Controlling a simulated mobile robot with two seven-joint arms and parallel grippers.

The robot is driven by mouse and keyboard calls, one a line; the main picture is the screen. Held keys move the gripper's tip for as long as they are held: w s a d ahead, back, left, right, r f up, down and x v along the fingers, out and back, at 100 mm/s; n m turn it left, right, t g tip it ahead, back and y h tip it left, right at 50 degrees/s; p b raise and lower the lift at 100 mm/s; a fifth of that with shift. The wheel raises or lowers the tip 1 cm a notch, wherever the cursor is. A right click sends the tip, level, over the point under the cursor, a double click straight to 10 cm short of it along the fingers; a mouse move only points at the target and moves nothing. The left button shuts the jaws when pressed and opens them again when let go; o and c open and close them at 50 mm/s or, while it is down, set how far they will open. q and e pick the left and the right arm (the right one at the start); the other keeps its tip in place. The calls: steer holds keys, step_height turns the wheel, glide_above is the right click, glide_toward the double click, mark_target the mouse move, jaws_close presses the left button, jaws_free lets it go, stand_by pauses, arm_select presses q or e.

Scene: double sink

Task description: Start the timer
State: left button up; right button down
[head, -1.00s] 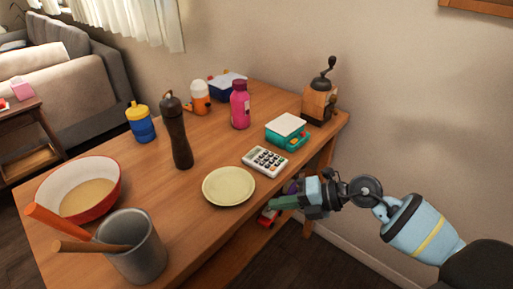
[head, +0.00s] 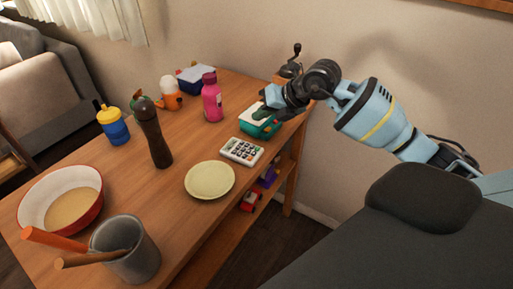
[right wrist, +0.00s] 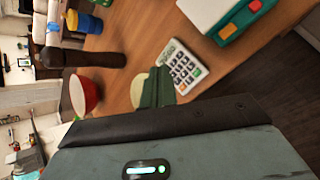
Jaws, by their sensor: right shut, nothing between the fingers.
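A white device with a grid of keys (head: 242,151) lies on the wooden table near its right edge, and it also shows in the right wrist view (right wrist: 183,66). It looks like a keypad timer or calculator; I cannot read its display. A teal box with a white top (head: 262,127) stands just behind it; in the right wrist view (right wrist: 232,22) it shows orange and yellow buttons. My right gripper (head: 264,106) is shut and empty, over the teal box in the head view; whether it touches is unclear. Its green fingers (right wrist: 157,88) show together in the right wrist view. My left gripper is not in view.
A cream plate (head: 210,180) lies beside the keypad device. A dark mill (head: 155,138), a pink bottle (head: 212,98), a red-rimmed bowl (head: 64,200) and a grey utensil pot (head: 128,250) stand on the table. A grinder (head: 291,66) is behind my right gripper.

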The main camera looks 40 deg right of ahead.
mark_target(257, 149)
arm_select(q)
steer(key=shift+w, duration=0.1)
